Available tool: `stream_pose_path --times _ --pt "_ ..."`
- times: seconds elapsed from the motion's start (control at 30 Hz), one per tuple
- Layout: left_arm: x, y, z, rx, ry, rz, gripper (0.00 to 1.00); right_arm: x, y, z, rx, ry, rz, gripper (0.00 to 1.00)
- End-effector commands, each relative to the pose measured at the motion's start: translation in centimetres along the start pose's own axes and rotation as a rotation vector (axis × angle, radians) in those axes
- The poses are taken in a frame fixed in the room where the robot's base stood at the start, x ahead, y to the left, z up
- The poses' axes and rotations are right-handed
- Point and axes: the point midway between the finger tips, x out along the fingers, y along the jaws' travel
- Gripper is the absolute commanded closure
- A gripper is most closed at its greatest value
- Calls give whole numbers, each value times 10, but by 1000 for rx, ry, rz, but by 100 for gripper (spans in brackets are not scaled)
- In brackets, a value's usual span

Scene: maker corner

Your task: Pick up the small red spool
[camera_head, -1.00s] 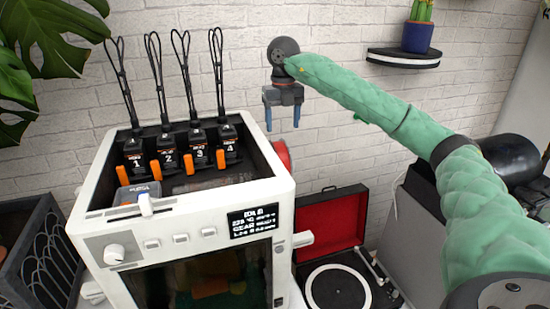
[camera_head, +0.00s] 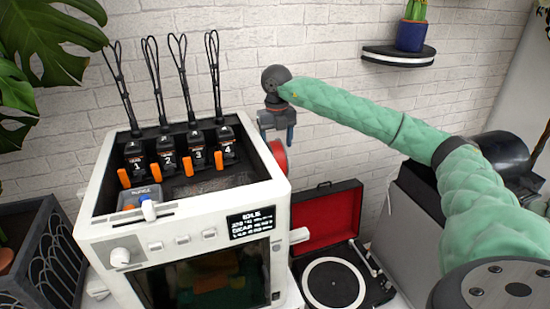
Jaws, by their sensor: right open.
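A red spool (camera_head: 279,154) shows at the right side of the white 3D printer (camera_head: 188,241); the printer's edge hides part of it. I cannot tell whether the fingers touch the spool. My left gripper is out of view.
Several black numbered feeder units (camera_head: 180,155) with upright loops stand in the printer's top. A record player (camera_head: 335,285) with its red-lined lid raised sits right of the printer. A small shelf (camera_head: 398,56) holds a potted cactus (camera_head: 412,30). A brick wall stands behind.

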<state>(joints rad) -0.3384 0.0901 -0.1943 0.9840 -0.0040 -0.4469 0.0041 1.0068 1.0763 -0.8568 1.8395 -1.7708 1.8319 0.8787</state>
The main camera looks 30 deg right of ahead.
Motion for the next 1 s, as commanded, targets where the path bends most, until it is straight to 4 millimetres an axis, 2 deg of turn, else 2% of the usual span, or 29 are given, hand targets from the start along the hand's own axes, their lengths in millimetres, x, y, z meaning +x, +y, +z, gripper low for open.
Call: stream_pose_path --times 0.17,0.5,0.9,1.0 --pt "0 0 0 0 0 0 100 1 0 0 0 0 0 34" --pt "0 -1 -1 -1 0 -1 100 0 0 0 0 0 0 98" --pt "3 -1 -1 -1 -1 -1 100 -2 0 0 1 -2 1 100" --pt "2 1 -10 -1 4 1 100 -6 0 1 1 -3 1 100"
